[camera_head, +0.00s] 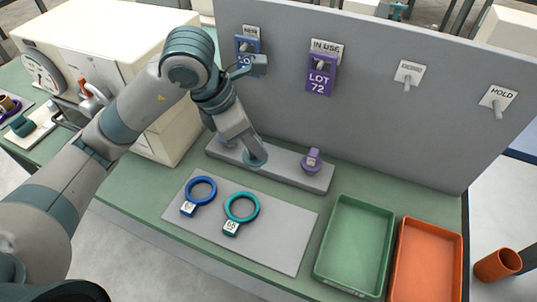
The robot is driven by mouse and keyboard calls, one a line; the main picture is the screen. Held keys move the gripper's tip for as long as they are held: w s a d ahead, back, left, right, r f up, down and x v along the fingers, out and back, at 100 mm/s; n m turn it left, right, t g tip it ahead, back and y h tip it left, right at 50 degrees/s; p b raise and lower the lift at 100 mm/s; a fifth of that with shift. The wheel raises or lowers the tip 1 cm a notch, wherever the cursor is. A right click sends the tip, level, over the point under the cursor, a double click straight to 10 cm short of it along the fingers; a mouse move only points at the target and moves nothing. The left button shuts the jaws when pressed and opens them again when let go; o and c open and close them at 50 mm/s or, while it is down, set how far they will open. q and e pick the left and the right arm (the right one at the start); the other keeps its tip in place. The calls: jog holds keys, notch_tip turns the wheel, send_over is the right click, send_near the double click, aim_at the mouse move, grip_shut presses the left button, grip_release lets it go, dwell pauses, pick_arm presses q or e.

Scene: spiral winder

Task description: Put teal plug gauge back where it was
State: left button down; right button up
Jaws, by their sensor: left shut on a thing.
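My left gripper (250,146) reaches down over the middle of a long grey rack (287,174) on the green bench. It is shut on the teal plug gauge (256,158), which shows only as a small teal part under the wrist at the rack's middle. The gripper hides most of the gauge, so I cannot tell whether it is fully seated or just above the rack. A purple plug gauge (312,159) stands upright at the rack's right end. My right gripper is out of view.
A grey mat (270,247) in front holds a blue ring gauge (202,189) and a teal ring gauge (242,207). A green tray (333,235) and an orange tray (402,250) stand to the right. A grey panel (400,130) with pegs and purple tag (321,76) rises behind.

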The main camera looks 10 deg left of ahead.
pick_arm(q)
jog(key=shift+w+f, duration=0.2)
jog(key=shift+w, duration=0.15)
jog(key=w+f+p, duration=0.4)
jog(key=w+f, duration=0.2)
jog(key=w, duration=0.5)
jog(key=shift+d+f, duration=0.15)
jog(key=shift+f, duration=0.2)
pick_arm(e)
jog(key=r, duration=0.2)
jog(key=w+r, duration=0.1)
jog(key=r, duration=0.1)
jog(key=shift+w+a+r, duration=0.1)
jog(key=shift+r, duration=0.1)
pick_arm(q)
jog(key=shift+f+p, duration=1.15)
jog(key=shift+f, duration=0.8)
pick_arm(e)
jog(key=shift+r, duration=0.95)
pick_arm(q)
jog(key=shift+f, duration=0.15)
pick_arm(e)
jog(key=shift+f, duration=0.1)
